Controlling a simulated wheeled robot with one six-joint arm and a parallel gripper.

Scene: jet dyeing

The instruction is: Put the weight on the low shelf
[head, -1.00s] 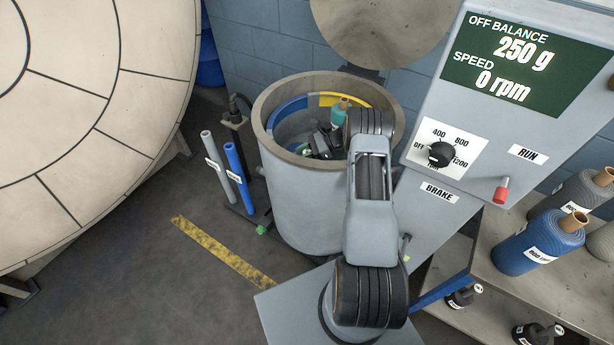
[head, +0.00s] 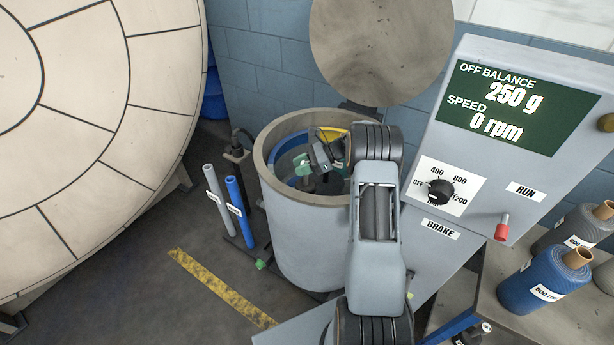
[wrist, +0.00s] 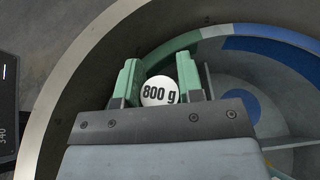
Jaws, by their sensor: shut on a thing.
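My gripper (wrist: 158,80) is shut on a weight, whose round white top marked "800 g" (wrist: 160,91) shows between the green fingers in the wrist view. In the head view, my gripper (head: 305,163) is at the mouth of the round grey tub (head: 308,235), over its inside. The body of the weight is hidden in the wrist view and cannot be made out clearly in the head view. The low shelf is mostly cut off at the bottom right of the head view. A small dark weight (head: 474,336) shows there.
The tub's thick rim (head: 268,150) surrounds my gripper, and its round lid (head: 380,45) stands raised behind. A control panel (head: 515,140) reads 250 g off balance and 0 rpm. Blue and grey rolls (head: 545,280) stand at the right. Two tubes (head: 236,205) stand left of the tub.

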